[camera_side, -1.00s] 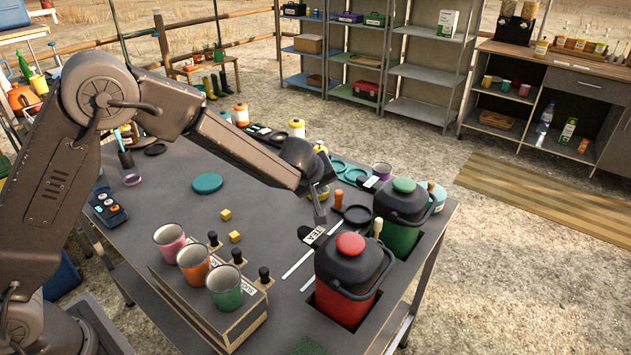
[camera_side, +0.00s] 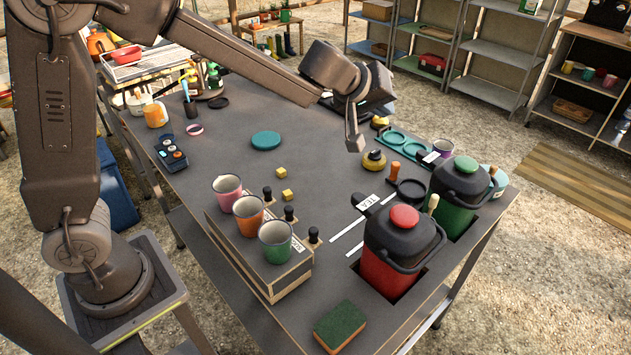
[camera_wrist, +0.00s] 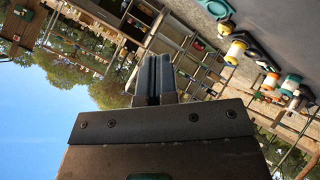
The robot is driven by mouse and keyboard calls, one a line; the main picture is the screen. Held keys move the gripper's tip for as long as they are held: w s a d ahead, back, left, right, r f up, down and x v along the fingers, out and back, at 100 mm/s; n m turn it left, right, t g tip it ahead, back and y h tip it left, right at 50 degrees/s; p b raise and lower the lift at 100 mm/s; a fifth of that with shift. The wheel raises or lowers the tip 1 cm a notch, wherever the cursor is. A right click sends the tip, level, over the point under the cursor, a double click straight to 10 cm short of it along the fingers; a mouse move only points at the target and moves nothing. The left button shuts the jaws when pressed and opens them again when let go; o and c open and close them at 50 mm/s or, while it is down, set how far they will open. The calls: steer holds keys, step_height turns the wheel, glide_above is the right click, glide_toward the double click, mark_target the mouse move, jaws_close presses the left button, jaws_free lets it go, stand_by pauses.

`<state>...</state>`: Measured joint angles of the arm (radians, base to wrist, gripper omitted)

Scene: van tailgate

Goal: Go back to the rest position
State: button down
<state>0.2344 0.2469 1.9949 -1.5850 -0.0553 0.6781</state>
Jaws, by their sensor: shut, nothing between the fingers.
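My gripper (camera_side: 354,140) hangs above the far middle of the dark table (camera_side: 235,213) in the side view. Its fingers are together and hold nothing. In the wrist view the gripper (camera_wrist: 154,62) shows its two fingers side by side and touching, against sky, trees and shelves. The gripper appears clear of the things on the table.
A red-lidded jug (camera_side: 398,250) and a green jug (camera_side: 460,193) sit in cutouts at the table's right. A box (camera_side: 290,280) holds pink, orange and green cups. A sponge (camera_side: 340,327) lies at the near edge. A teal disc (camera_side: 266,140) lies behind.

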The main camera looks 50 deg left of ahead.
steer(key=s+d+r+m+g+h, duration=0.1)
steer(key=s+r+m+h, duration=0.2)
steer(key=s, duration=0.5)
steer(key=s+r+m, duration=0.3)
steer(key=s+r, duration=0.2)
steer(key=s, duration=0.3)
steer(key=s+a+f+m+g+y, duration=0.1)
steer(key=s+a+f+y, duration=0.1)
steer(key=s, duration=0.6)
steer(key=s+a+f+m+g+y, duration=0.1)
steer(key=s+a+f, duration=0.3)
steer(key=s, duration=0.4)
steer(key=shift+s+a+f+g+y, duration=0.15)
steer(key=shift+a+f+g+y, duration=0.15)
steer(key=shift+a+g+y, duration=0.55)
